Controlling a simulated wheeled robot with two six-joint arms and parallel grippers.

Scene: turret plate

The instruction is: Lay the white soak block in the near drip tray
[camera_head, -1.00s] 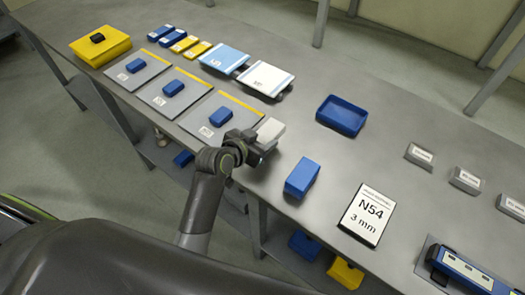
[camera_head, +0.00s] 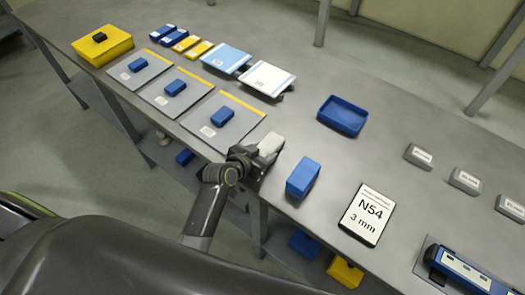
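The white soak block (camera_head: 271,144) is in the jaws of my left gripper (camera_head: 264,154), near the front edge of the table, right of the nearest grey plate. The jaws are shut on it, and they hide its lower end. A shallow blue open tray (camera_head: 343,116) stands empty farther back and to the right. A blue box-like thing (camera_head: 303,178) is closer, just right of my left gripper; I cannot tell whether it is hollow. My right gripper is not in view.
An N54 card (camera_head: 366,214) lies right of the blue box. Grey labelled blocks (camera_head: 465,181) stand at the right. The table between the trays is clear.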

